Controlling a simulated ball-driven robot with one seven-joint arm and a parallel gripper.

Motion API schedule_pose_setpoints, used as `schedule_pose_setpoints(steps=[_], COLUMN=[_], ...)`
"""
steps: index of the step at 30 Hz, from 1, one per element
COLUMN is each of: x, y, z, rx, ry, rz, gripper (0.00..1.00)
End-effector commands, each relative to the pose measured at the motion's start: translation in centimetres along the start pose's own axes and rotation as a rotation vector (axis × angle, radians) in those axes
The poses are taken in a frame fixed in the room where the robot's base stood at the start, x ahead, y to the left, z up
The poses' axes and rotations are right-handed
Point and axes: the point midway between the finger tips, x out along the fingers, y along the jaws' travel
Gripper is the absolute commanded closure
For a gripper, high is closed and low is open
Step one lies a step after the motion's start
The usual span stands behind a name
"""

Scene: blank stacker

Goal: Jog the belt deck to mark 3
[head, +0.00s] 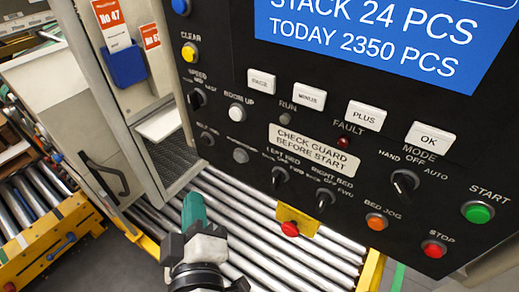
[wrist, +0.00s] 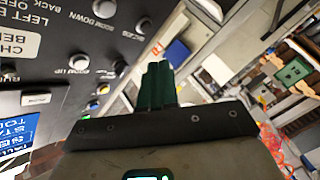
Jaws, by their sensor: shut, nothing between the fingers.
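The belt deck (head: 258,222) shows as a bed of shiny metal rollers below the black control panel in the head view. I cannot make out a numbered mark on it. The orange BED JOG button (head: 376,221) sits low on the panel. Left of it are the RIGHT BED knob (head: 325,198) and the LEFT BED knob (head: 280,175); the MODE knob (head: 404,183) is above right. I cannot read their settings surely. My gripper (head: 193,207), with green fingers, is shut and empty over the rollers, left of these controls. It also shows in the wrist view (wrist: 157,82).
START (head: 477,211) is green and STOP (head: 434,248) is red, at the panel's lower right. A red knob on a yellow plate (head: 290,228) sits under the panel. A grey door with a black handle (head: 108,178) stands at left. A yellow-framed roller rack (head: 45,245) is far left.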

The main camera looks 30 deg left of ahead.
Motion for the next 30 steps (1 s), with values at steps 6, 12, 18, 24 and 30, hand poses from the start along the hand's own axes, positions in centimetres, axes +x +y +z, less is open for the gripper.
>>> schedule_pose_setpoints(steps=[6,12,18,24,30], x=[0.1,0.9,2.6,4.4,5.7], y=[0.1,0.7,2.1,3.5,4.3], z=[0.1,0.7,1.9,3.3,4.2], rx=[0.001,0.0,0.002,0.002,0.001], ry=[-0.003,-0.005,-0.006,-0.006,-0.005], rz=[0.0,0.0,0.0,0.001,0.0], gripper=[1.0,1.0,1.0,1.0,1.0])
